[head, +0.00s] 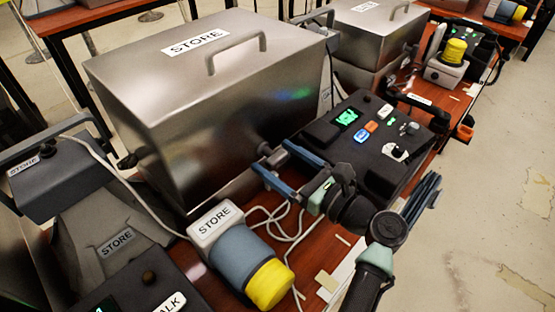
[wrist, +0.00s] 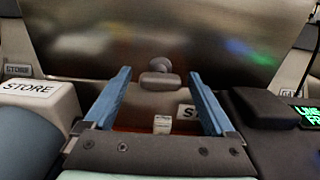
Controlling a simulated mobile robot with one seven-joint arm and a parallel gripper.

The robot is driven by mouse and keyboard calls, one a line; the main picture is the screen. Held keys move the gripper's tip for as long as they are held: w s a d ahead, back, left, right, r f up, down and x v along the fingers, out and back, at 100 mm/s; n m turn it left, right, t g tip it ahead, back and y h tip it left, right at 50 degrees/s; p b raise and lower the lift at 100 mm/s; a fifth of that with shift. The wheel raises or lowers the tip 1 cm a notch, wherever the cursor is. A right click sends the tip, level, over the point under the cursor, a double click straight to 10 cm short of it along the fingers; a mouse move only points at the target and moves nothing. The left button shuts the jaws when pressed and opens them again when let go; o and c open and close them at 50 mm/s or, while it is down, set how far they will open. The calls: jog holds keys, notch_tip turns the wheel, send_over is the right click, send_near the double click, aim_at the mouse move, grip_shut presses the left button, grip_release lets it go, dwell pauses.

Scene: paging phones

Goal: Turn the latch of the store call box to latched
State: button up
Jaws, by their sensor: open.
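The store call box (head: 210,100) is a large brushed-metal box with a STORE label and a lid handle. Its front face fills the upper wrist view (wrist: 90,50). Its latch (wrist: 160,80) is a small dark grey turn-piece on a round stub on that face. In the wrist view its bar lies about level. My gripper (head: 276,160) is open, with its blue fingers pointing at the box face. In the wrist view the latch shows between the fingertips (wrist: 160,74), with a gap on each side. In the head view the fingers partly hide the latch.
A black console (head: 372,140) with lit buttons stands right of my gripper. A STORE-labelled piece with a yellow cap (head: 270,285) lies at the front, with loose white cable near it. A grey phone (head: 50,170) is at left. A second metal box (head: 375,30) stands behind.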

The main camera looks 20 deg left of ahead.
jog(key=shift+w+a, duration=0.15)
jog(key=shift+a, duration=0.1)
jog(key=c, duration=1.4)
